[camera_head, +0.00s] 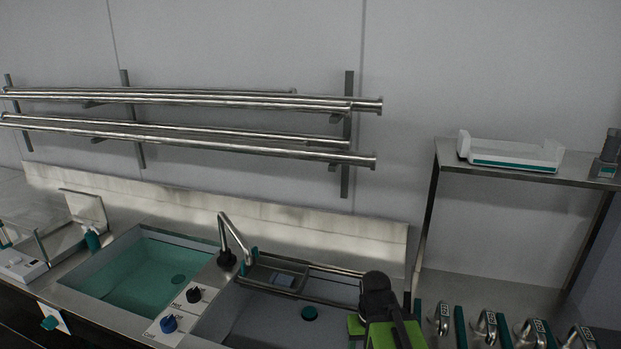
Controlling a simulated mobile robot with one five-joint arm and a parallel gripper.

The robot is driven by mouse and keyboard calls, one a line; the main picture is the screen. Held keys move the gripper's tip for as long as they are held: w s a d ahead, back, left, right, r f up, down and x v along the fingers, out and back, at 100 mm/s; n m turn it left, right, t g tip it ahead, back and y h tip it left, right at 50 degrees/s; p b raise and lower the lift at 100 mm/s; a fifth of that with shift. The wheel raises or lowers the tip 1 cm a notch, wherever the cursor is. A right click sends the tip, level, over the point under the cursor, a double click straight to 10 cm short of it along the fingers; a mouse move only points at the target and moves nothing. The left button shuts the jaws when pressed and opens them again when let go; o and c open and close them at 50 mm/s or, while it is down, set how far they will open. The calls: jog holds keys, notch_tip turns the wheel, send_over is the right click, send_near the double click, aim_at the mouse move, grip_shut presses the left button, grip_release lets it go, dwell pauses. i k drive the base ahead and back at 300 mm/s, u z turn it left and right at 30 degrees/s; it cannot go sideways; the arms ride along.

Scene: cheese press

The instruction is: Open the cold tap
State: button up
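A panel with two round knobs sits on the steel rim between the two sink basins. The blue knob (169,324), beside small lettering that seems to read Cold, is the cold tap. A black knob (193,295) stands just behind it and to the right. The bent steel spout (236,238) rises behind the panel; I see no water running from it. My gripper (377,292), a dark end on my green and black arm, is over the right basin, well to the right of the blue knob and apart from it. Its fingers cannot be made out.
The left basin (100,280) looks filled with green-tinted liquid. The right basin (262,322) has a rack with a small tray across its back. Steel rails (200,98) run along the wall above. A steel shelf (520,172) and several metal-handled items stand at right.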

aim_at(168, 325)
jog(key=z, duration=0.05)
jog(key=k, duration=1.4)
jog(key=u, duration=2.2)
jog(key=i, duration=1.7)
jog(key=z, duration=1.35)
jog(key=i, duration=0.8)
jog(key=u, duration=0.15)
